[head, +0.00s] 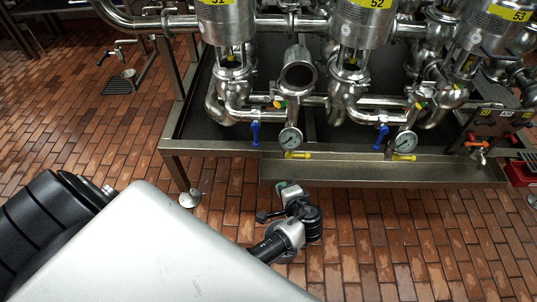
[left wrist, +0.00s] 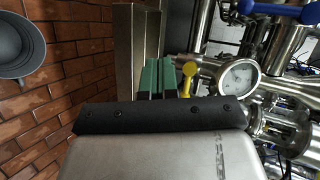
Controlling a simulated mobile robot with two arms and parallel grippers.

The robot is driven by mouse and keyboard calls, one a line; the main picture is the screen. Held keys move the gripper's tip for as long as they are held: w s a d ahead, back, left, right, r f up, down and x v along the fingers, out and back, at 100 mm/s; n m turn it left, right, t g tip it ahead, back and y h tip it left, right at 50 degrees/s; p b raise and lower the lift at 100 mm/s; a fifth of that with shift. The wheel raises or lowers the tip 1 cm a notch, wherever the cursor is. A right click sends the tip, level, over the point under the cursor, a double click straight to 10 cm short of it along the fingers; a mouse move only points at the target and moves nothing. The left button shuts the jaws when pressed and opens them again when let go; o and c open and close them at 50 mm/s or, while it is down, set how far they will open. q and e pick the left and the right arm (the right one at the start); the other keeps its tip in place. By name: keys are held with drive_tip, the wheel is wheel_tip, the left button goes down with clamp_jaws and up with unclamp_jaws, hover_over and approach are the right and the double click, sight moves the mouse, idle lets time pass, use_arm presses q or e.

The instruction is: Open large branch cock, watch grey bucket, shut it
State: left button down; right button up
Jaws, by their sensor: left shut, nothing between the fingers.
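Two blue levers (head: 255,133) (head: 382,137) hang on branches at the front of the steel frame. Smaller yellow handles (head: 298,155) (head: 404,157) sit below the gauges. I cannot tell which is the large branch cock. In the left wrist view a blue lever (left wrist: 280,11) is at top right and a yellow handle (left wrist: 187,78) is just right of my fingers. My left gripper (left wrist: 157,76) is shut and empty, its green fingers together; in the head view it (head: 283,187) is below the frame's front edge. The grey bucket (left wrist: 18,50) shows only in the left wrist view, over the brick floor. My right gripper is out of view.
A round pressure gauge (head: 290,138) sits near the left blue lever. The steel tray edge (head: 380,170) runs along the front. An orange handle (head: 478,150) and red box (head: 521,171) are at the right. Brick floor in front is clear.

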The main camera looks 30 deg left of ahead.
sight(256, 136)
use_arm(q)
wheel_tip(256, 136, up, 8)
drive_tip(key=w+f+n+y+b, duration=0.1)
drive_tip(key=w+n+y+b, duration=0.1)
drive_tip(key=n+y+b, duration=0.25)
drive_tip(key=r+x, duration=0.1)
drive_tip(key=x, duration=0.9)
drive_tip(key=shift+s+a+m, duration=0.35)
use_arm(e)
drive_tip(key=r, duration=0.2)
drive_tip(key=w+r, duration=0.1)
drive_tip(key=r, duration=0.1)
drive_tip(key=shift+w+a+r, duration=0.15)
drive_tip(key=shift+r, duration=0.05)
